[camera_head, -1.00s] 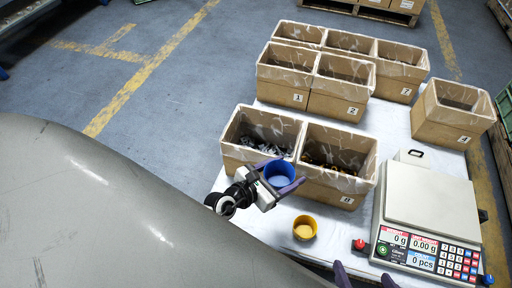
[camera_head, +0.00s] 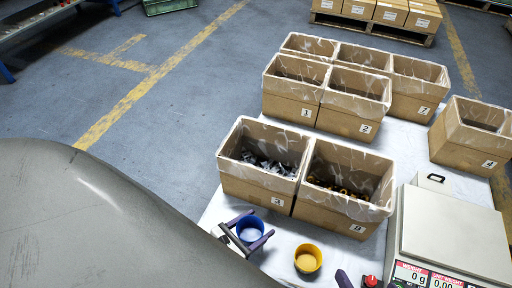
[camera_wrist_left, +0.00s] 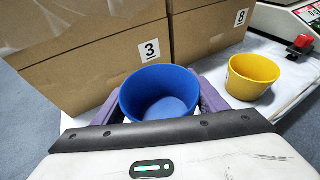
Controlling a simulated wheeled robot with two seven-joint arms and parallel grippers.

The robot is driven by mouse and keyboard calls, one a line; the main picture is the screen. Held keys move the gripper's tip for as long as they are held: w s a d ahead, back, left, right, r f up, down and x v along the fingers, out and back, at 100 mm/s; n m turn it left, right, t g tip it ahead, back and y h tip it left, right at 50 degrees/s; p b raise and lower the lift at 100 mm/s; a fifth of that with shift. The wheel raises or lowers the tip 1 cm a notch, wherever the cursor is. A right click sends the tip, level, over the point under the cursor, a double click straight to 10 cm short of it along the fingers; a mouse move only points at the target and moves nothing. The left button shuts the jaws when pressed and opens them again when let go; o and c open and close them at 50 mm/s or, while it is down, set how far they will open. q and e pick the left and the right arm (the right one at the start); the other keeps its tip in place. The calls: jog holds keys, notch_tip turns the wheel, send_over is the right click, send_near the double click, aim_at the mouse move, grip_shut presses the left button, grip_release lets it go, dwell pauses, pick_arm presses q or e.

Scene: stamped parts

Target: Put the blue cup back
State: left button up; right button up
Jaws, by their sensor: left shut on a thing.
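The blue cup (camera_head: 250,230) is upright in front of the box marked 3, to the left of the yellow cup (camera_head: 307,259). My left gripper (camera_head: 247,231) is shut on the blue cup, with a purple finger on either side of it. The left wrist view also shows the blue cup (camera_wrist_left: 159,94) between the fingers, its inside looking empty. I cannot tell whether its base touches the white table (camera_head: 283,228).
Box 3 (camera_head: 250,185) holds grey metal parts, and box 8 (camera_head: 335,213) holds dark and yellowish parts. More numbered boxes stand behind. A counting scale (camera_head: 450,232) stands at the right, near a red knob (camera_head: 371,282). Bare table lies around the yellow cup.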

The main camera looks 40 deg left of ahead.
aim_at(257, 232)
pick_arm(q)
notch_tip(257, 232, down, 2)
jog(key=shift+f+b, duration=0.1)
jog(key=shift+b, duration=0.3)
notch_tip(257, 232, down, 3)
jog(key=b, duration=0.2)
jog(key=shift+f+b, duration=0.2)
jog(key=shift+b, duration=0.1)
jog(key=shift+f, duration=0.15)
pick_arm(e)
jog(key=shift+t+y, duration=0.7)
jog(key=shift+y, duration=0.2)
jog(key=a+r, duration=0.2)
jog(key=r, duration=0.1)
jog(key=shift+w+a+r, duration=0.1)
jog(key=shift+w+r, duration=0.1)
pick_arm(q)
jog(key=o, duration=1.3)
